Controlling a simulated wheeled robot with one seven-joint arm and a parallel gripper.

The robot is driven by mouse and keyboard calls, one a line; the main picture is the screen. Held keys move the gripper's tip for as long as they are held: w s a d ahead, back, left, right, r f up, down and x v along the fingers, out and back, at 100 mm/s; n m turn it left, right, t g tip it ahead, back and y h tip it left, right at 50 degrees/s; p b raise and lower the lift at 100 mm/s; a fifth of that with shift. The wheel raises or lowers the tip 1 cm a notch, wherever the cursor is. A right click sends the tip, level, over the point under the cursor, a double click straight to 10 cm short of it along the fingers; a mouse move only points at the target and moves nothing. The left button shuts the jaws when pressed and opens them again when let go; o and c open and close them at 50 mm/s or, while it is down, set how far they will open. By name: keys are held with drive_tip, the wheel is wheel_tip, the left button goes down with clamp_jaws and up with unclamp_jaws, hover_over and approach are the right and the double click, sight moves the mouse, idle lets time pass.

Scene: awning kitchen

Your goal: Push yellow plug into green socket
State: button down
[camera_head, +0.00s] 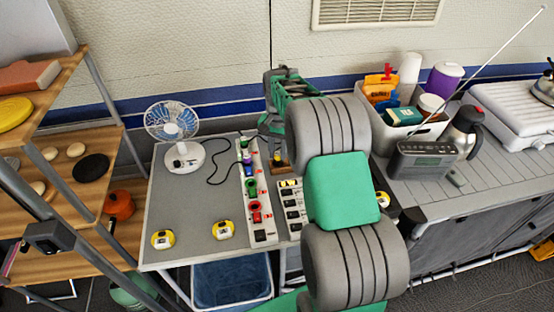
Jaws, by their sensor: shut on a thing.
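A white power strip (263,236) lies lengthwise on the grey table, with a row of coloured round fittings along it. The green socket (251,188) is in this row, between a blue fitting (248,170) and a red fitting (255,211). My gripper (277,154) points down to the right of the strip's far end. It is shut on a small yellow piece, which looks like the yellow plug (281,165), to the right of and farther back than the green socket. My arm partly hides the area; contact below the plug cannot be told.
A second strip with black switches (293,214) lies to the right. A fan (173,125) with a black cord stands at the left. Yellow-and-white items (162,239) sit near the front edge. A shelf (60,165) flanks the left; a radio (422,160) stands right.

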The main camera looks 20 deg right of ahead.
sight(278, 153)
drive_tip(key=shift+r+p, duration=0.7)
drive_tip(key=shift+r, duration=0.5)
drive_tip(key=shift+r, duration=0.15)
wheel_tip(278, 153, up, 4)
drive_tip(key=p, duration=0.3)
drive_tip(key=shift+r, duration=0.15)
drive_tip(key=s+a+f+b, duration=0.1)
drive_tip(key=s+a+f, duration=0.1)
drive_tip(key=a, duration=0.3)
drive_tip(key=s+a+f+b, duration=0.2)
drive_tip(key=a, duration=0.4)
drive_tip(key=shift+s+f, duration=0.2)
drive_tip(key=shift+s, duration=0.2)
drive_tip(key=shift+a+f, duration=0.1)
drive_tip(key=shift+f, duration=0.2)
